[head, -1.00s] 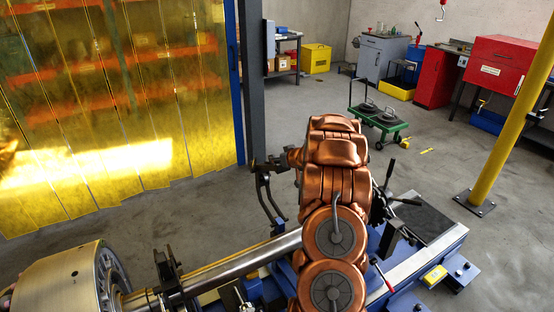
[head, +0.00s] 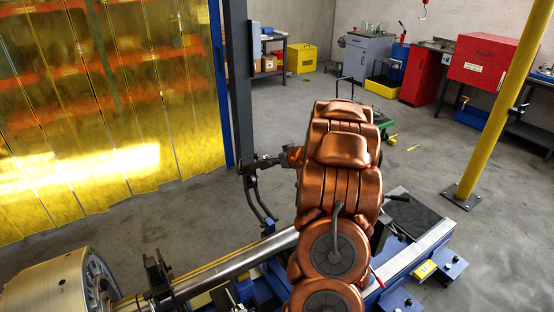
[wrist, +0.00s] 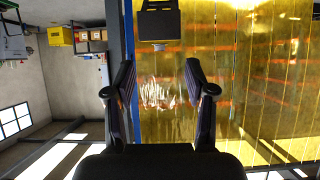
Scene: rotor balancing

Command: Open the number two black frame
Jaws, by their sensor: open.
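My gripper (wrist: 159,72) is open in the wrist view, with nothing between its fingers. In the head view, my copper-coloured arm covers much of the machine, and dark wrist parts (head: 262,162) stick out to its left. A black upright frame (head: 157,275) stands around the steel shaft (head: 215,270) at the lower left. No number is readable on it. Curved black bars (head: 258,198) hang below the wrist parts; I cannot tell what they belong to. A black block (wrist: 158,27) with a loop shows ahead of the fingers, apart from them. Any frame behind my arm is hidden.
A large metal rotor (head: 62,285) lies at the lower left. The blue machine bed (head: 420,258) runs under my arm. A yellow curtain (head: 100,110) and a grey post (head: 238,90) stand behind. A yellow pole (head: 495,115) stands right. The floor between is mostly clear.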

